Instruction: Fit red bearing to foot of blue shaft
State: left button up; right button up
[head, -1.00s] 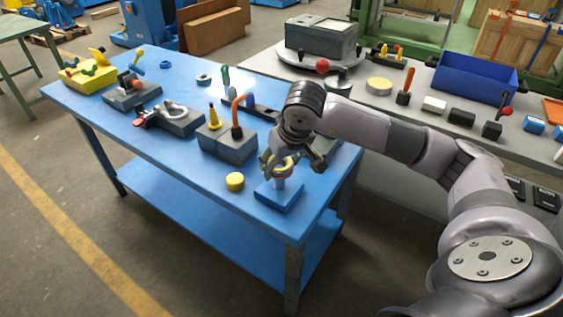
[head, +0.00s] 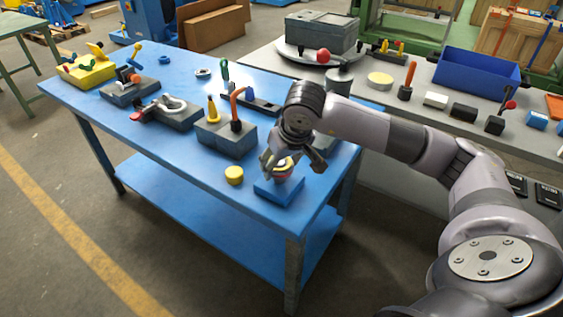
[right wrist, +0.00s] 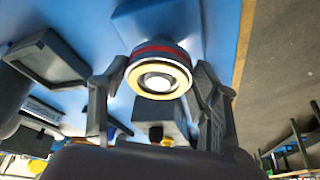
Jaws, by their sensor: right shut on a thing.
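In the head view my right gripper (head: 290,166) is low over a small blue block (head: 280,190) at the table's near right corner. It is shut on a round part (head: 281,168) with yellow, pale and red bands. In the right wrist view the part (right wrist: 158,70) sits between the fingers (right wrist: 163,85), with a yellow ring face, a bright centre and a red band behind. The blue block (right wrist: 155,20) lies beyond it. How the part meets the block is hidden. I cannot pick out a blue shaft for certain. My left gripper is not in view.
A grey fixture (head: 226,138) with yellow and orange pieces stands behind. A grey bench (head: 430,118) behind holds a blue bin (head: 478,78). The blue table's (head: 185,140) front left is clear.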

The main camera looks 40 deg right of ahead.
aim_at(284, 169)
jog(key=shift+f+b, duration=1.55)
jog(key=shift+f, duration=0.15)
jog(key=o, duration=1.5)
jog(key=shift+o, duration=0.2)
jog(key=v, duration=1.2)
